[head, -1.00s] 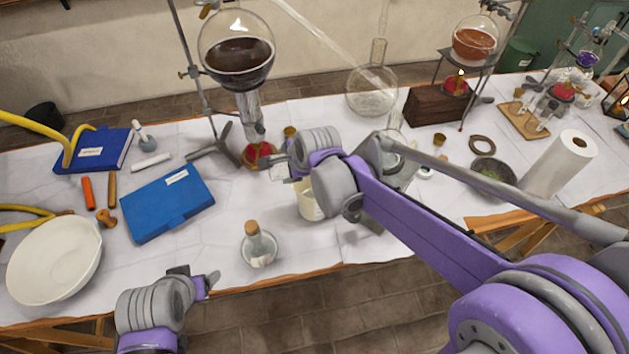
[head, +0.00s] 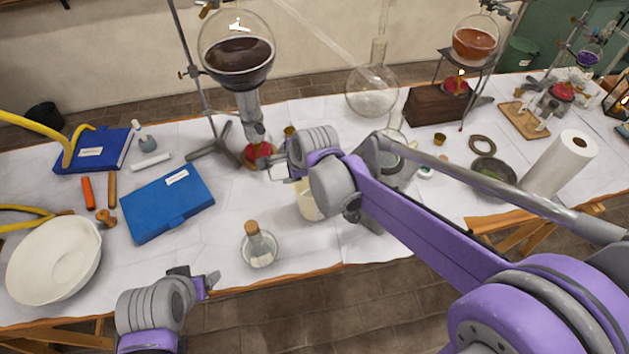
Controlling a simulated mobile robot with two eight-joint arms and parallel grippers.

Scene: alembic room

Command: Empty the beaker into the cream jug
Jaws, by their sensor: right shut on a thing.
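My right gripper (head: 284,163) is at mid-table, mostly hidden by its own wrist. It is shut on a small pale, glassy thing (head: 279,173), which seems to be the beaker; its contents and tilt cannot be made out. A cream-coloured vessel (head: 308,206), which looks like the cream jug, stands on the table just below and right of it in the picture. My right wrist covers its upper part, so its mouth is hidden. My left gripper (head: 198,277) is over the front table edge, apart from everything; its jaw gap is unclear.
A corked flask (head: 259,246) stands near the front edge. A blue case (head: 168,203) and a white bowl (head: 52,262) are at left. Cloth between case and corked flask is clear.

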